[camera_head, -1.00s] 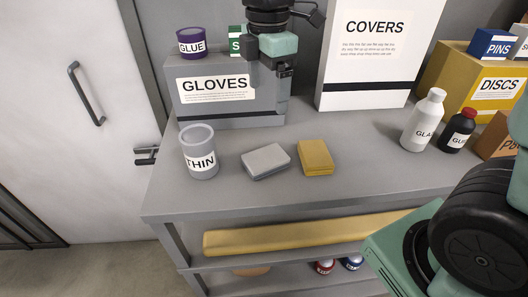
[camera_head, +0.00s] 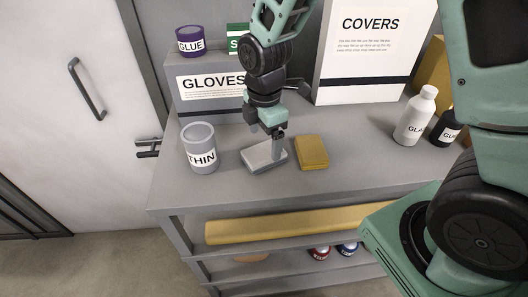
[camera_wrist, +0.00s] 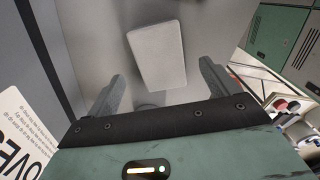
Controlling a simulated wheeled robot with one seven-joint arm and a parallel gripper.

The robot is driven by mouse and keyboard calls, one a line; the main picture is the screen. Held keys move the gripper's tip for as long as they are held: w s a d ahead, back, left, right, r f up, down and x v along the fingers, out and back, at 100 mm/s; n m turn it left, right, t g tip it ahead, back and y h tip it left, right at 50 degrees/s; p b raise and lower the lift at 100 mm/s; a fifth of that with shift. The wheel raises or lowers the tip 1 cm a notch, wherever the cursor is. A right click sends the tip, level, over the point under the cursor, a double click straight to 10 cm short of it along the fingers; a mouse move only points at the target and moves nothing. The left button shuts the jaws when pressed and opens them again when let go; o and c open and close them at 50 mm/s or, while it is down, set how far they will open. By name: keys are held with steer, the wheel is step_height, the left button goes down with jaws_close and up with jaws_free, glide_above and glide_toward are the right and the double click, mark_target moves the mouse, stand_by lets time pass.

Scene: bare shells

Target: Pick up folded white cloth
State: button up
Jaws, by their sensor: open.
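The folded white cloth (camera_head: 258,157), a pale grey-white flat block, lies on the grey shelf top between the THIN tin and a yellow folded cloth. My gripper (camera_head: 278,150) is low over its right side in the head view and hides part of it. In the wrist view the cloth (camera_wrist: 157,55) lies ahead of my open gripper (camera_wrist: 160,90), roughly midway between the two fingers. Nothing is between the fingers at their base. I cannot tell whether a finger touches the cloth.
The yellow folded cloth (camera_head: 311,152) lies close on the right. The THIN tin (camera_head: 198,148) stands close on the left. Behind are the GLOVES box (camera_head: 205,100) and the COVERS box (camera_head: 360,60). White and dark bottles (camera_head: 416,117) stand right. The shelf front is clear.

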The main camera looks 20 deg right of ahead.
mark_target(264, 151)
steer(key=shift+a+f+p, duration=0.1)
steer(key=shift+f+p, duration=0.65)
steer(key=shift+f, duration=1.25)
steer(key=c, duration=1.2)
steer(key=shift+o, duration=0.2)
steer(key=shift+r, duration=0.1)
step_height(264, 151, up, 10)
steer(key=b, duration=0.3)
steer(key=shift+o, duration=0.9)
